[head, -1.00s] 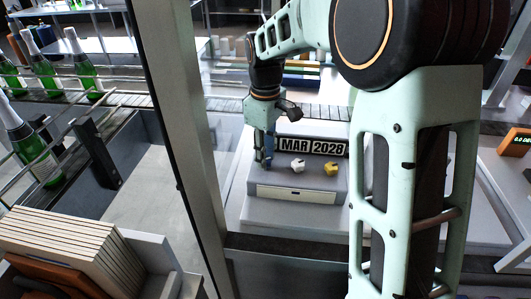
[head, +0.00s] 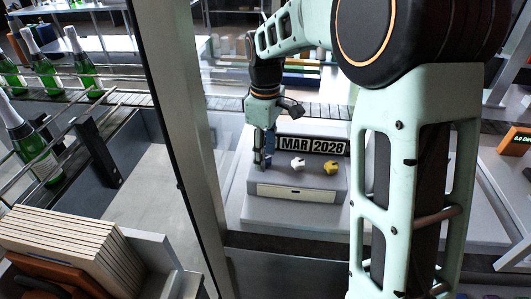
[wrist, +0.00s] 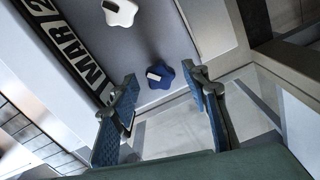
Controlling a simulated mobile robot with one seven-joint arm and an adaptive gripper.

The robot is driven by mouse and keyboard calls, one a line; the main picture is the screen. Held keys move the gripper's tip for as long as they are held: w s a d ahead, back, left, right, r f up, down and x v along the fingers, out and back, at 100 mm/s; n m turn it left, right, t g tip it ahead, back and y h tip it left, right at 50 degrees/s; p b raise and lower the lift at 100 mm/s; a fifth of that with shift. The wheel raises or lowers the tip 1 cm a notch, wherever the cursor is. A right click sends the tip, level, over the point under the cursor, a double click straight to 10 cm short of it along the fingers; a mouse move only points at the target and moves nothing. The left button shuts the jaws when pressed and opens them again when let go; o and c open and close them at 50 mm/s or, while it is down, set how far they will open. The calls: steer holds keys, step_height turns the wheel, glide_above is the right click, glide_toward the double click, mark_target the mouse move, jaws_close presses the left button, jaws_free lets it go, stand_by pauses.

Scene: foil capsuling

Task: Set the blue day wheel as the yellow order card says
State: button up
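The blue day wheel (wrist: 158,79) is a lobed knob with a white-topped pointer, on the grey date unit (head: 330,186). My gripper (wrist: 160,72) is open, with the wheel showing between and beyond its fingertips; a gap shows on each side. In the head view my gripper (head: 264,152) points down at the unit's left end and hides the blue wheel. The white wheel (head: 298,164) and yellow wheel (head: 331,168) stand to the right. The black date plate (head: 312,145) reads MAR 2028 in the head view; the wrist view shows a 1 before MAR. I see no yellow order card.
A stack of cream slats (head: 65,245) is at the lower left. An orange-framed display (head: 517,141) is at the far right.

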step_height(320, 180, up, 12)
stand_by(0.6)
